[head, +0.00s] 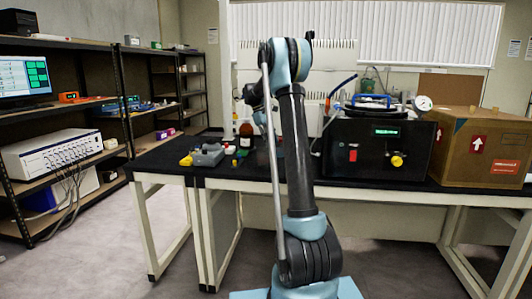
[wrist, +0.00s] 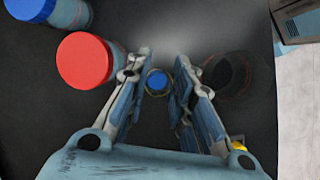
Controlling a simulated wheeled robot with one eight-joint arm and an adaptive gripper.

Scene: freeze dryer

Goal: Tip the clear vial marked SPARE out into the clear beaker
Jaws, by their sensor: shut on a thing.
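In the wrist view my gripper (wrist: 159,70) is shut on a small round vial (wrist: 157,82), seen from above with a pale rim and blue inside it. I cannot read any mark on it, so SPARE is not confirmed. A clear, dark-looking round vessel (wrist: 233,74), which looks like the beaker, stands on the black bench just right of the right finger, apart from the vial. In the head view my arm hides the gripper, the vial and most of this part of the bench.
A red-capped container (wrist: 86,60) stands close left of my left finger, with a blue-capped one (wrist: 31,8) beyond it. In the head view, a grey device (head: 207,155) lies left on the black bench; the black freeze dryer (head: 365,150) and a cardboard box (head: 483,147) stand right.

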